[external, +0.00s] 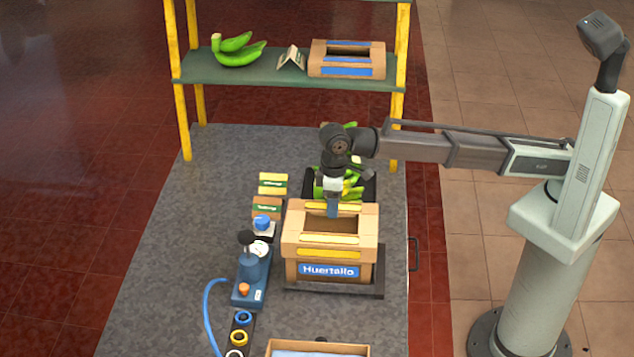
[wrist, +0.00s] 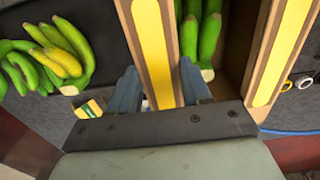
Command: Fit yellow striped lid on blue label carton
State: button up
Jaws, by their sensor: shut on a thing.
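The yellow striped lid (external: 291,239) is a brown open-centred frame with yellow bands on its rims and front. It sits level over the top of the blue label carton (external: 292,272), which stands upright with its blue "Huertallo" label facing front. I cannot tell whether the lid is fully down. My gripper (external: 332,208) points down at the lid's back rim. In the wrist view, my gripper's (wrist: 160,90) blue fingers straddle that yellow-striped rim (wrist: 153,40) and are shut on it. Green bananas (wrist: 209,35) show through the lid's opening.
The carton stands on a dark platform (external: 379,284). A blue tool (external: 252,275) with a hose and several coloured rings are at left. Bananas (external: 352,186) lie in a black tray behind. A shelf (external: 195,66) holds bananas and a blue-striped box (external: 318,65). The table's left is clear.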

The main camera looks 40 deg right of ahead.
jog(key=shift+f, duration=0.55)
dwell(0.4)
jog(key=o, duration=1)
jog(key=shift+o, duration=0.2)
jog(key=o, duration=0.3)
jog(key=shift+o, duration=0.2)
jog(key=shift+r, duration=1.65)
notch_tip(320, 180, up, 7)
jog(key=shift+f, duration=0.15)
dwell(0.7)
dwell(0.7)
